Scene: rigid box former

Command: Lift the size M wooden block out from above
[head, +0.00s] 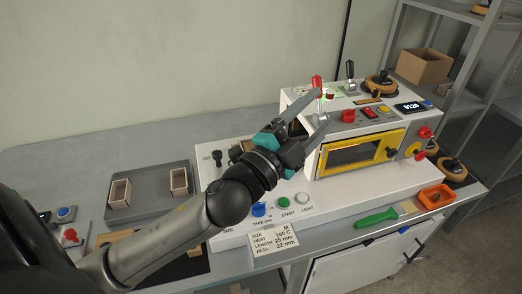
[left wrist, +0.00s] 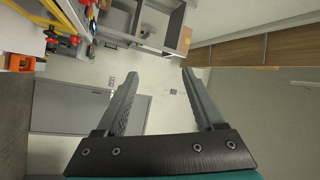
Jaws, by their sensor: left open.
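My left gripper (head: 320,113) is open above the front left of the white machine (head: 300,170). Its upper finger is near a red-knobbed lever (head: 317,82) in the picture; I cannot tell if they touch. In the left wrist view its two fingers (left wrist: 155,85) are apart with nothing between them. A pale wooden piece (head: 113,238) lies at the lower left, partly hidden by my left arm. I cannot tell whether it is the size M block, as no size mark is readable on it. My right gripper is not in view.
A card (head: 273,239) reads SIZE M, HEAT 160 C. Two small open wooden boxes stand in a grey tray (head: 150,210). A yellow-framed window (head: 360,150) fronts the machine. A green-handled tool (head: 377,217) and orange bin (head: 437,196) lie right. The back left table is clear.

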